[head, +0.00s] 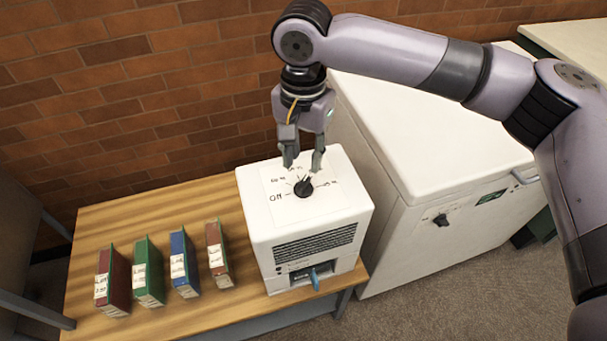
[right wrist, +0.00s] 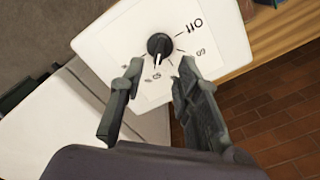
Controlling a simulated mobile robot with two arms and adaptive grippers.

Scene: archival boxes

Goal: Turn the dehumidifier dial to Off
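The dehumidifier (head: 305,228) is a white box on the wooden bench. Its round black dial (head: 303,189) is on the top panel, with printed marks around it. The dial also shows in the right wrist view (right wrist: 159,46), where its white pointer is toward a number mark that looks like 50, away from the Off label (right wrist: 192,27). My right gripper (head: 302,165) points down just above and behind the dial. Its fingers (right wrist: 160,72) are spread with nothing between them, and they appear apart from the dial. My left gripper is out of view.
Several upright binders or boxes (head: 181,262) stand on the wooden bench (head: 150,222) left of the dehumidifier. A large white chest (head: 430,140) with its own black knob (head: 441,220) stands close on the right. A brick wall is behind. A blue tab (head: 314,279) sticks out of the dehumidifier's front.

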